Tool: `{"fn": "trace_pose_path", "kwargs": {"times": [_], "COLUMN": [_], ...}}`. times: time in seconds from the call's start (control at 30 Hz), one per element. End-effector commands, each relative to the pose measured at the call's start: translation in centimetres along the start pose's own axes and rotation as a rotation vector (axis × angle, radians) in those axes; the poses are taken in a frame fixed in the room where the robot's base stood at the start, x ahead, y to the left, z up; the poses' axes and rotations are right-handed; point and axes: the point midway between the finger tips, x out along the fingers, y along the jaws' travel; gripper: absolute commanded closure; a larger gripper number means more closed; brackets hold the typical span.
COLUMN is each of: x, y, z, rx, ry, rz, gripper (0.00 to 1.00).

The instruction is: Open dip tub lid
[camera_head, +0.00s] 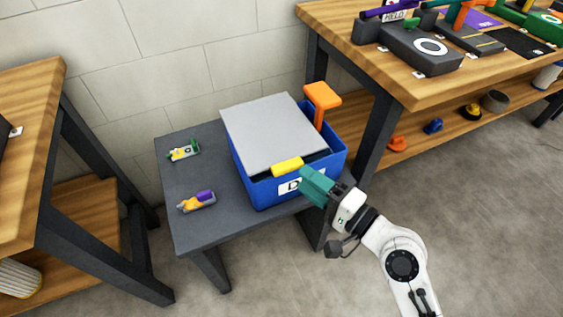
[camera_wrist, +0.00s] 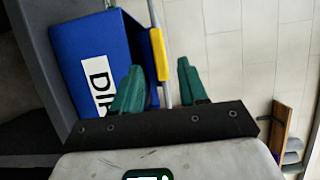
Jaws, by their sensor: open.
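The dip tub (camera_head: 258,190) is a blue box with a white label on its front, standing on a dark grey side table. Its flat grey lid (camera_head: 266,128) lies over most of the top, with a yellow handle (camera_head: 287,166) at the front edge. A dark strip shows under that edge. My gripper (camera_head: 303,173) has teal fingers and is open just right of the handle. In the wrist view the handle (camera_wrist: 158,54) and the thin lid edge (camera_wrist: 155,15) line up with the gap between the open fingers (camera_wrist: 160,70); contact cannot be told.
An orange T-shaped piece (camera_head: 321,98) sticks up at the tub's right back. Two small colourful items (camera_head: 197,201) (camera_head: 183,152) lie on the side table (camera_head: 182,232), left of the tub. A wooden workbench (camera_head: 405,85) stands close on the right, another bench (camera_head: 30,110) on the left.

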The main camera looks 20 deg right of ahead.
Motion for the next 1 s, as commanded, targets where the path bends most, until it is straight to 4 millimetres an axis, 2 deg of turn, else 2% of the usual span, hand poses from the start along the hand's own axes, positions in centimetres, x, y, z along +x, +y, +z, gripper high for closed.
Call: {"fn": "trace_pose_path", "kwargs": {"times": [0.2,0.43,0.6,0.87,1.0], "x": [4.2,7.3,8.2,8.3,8.3], "y": [-0.1,0.0,0.0,0.1,0.1], "z": [0.0,0.0,0.0,0.0,0.0], "rx": [-0.002,-0.003,-0.002,-0.003,-0.003], "ry": [-0.001,-0.001,-0.001,-0.001,-0.001], "rz": [-0.001,0.000,0.002,0.002,0.002], "gripper": [0.57,0.57,0.57,0.57,0.69]}}
